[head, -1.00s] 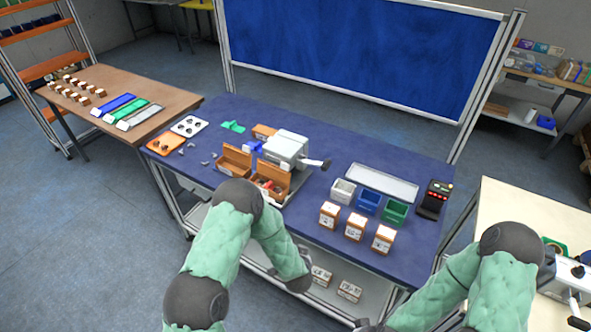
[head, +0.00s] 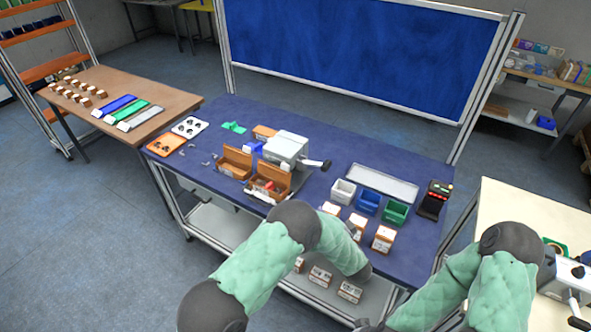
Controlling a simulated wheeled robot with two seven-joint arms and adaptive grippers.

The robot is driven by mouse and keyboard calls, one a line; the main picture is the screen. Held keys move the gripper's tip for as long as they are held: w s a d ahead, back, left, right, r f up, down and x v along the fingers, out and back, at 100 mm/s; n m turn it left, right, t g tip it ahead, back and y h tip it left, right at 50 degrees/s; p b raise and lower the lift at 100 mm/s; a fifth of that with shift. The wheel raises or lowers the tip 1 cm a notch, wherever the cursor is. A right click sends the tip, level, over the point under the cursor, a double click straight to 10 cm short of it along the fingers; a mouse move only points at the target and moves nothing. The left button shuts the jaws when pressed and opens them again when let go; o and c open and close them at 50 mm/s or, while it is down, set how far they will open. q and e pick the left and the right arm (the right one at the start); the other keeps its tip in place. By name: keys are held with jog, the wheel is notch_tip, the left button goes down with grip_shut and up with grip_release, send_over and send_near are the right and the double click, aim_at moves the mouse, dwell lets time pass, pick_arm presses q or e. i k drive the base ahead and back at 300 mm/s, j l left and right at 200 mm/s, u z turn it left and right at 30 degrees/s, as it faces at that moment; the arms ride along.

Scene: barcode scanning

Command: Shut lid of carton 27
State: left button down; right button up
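Two brown cartons stand open on the blue table, lids raised: a left one (head: 233,168) and a right one (head: 264,190) with reddish and grey contents. Several closed white-and-brown cartons stand at the front right, among them one at the right end (head: 382,239). No number is legible, so I cannot tell which is carton 27.
A grey machine (head: 287,148) with a black-ended lever stands behind the open cartons. White, blue (head: 367,202) and green (head: 394,212) bins, a grey tray (head: 382,184) and a black scanner (head: 434,199) stand to the right. More cartons (head: 320,276) sit on the lower shelf.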

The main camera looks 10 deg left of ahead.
aim_at(283, 175)
jog(key=i+j, duration=0.65)
jog(key=j, duration=0.25)
